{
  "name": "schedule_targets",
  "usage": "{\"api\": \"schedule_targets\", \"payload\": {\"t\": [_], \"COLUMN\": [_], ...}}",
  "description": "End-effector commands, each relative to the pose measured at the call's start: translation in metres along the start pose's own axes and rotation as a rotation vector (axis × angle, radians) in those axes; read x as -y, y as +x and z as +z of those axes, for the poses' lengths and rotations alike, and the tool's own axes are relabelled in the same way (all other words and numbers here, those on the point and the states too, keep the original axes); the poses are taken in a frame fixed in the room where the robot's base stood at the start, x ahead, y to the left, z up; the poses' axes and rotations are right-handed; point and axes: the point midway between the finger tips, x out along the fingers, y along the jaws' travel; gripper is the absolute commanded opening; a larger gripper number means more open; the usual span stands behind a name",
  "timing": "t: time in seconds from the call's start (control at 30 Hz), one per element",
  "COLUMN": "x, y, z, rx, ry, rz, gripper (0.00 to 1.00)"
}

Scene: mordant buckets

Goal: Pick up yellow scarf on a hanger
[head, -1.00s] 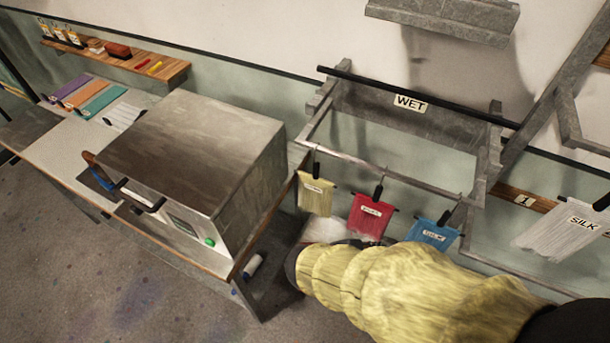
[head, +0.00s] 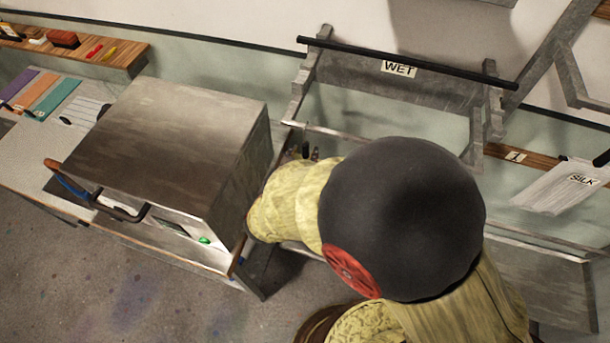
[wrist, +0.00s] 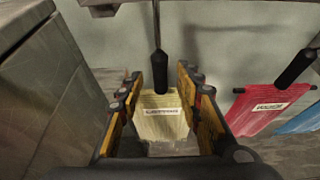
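The yellow scarf (wrist: 166,122) hangs from a dark hanger (wrist: 159,68) in the middle of the wrist view, with a white label across it. My gripper (wrist: 160,84) is open, with one finger at each side of the scarf in that view. I cannot tell whether either finger touches it. In the head view my arm hides the scarf, and only the tips of my gripper (head: 303,153) show by the rail.
A red scarf (wrist: 270,107) and a blue scarf (wrist: 303,119) hang to the right. A large metal box (head: 170,140) stands close on the left. The rack with the WET sign (head: 398,68) is above, and a white SILK scarf (head: 560,187) hangs at the right.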

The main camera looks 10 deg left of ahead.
Motion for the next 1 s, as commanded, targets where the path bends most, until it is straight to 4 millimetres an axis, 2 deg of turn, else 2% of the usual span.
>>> {"api": "schedule_targets", "payload": {"t": [0.1,0.2,0.47,1.0], "x": [0.001,0.001,0.0,0.0], "y": [0.018,0.026,0.028,0.027], "z": [-0.002,-0.001,-0.001,-0.001], "rx": [0.0,0.001,0.0,0.0], "ry": [0.001,0.001,0.001,0.001], "rz": [-0.004,-0.002,-0.001,-0.001], "gripper": [0.35,0.35,0.35,0.05]}}
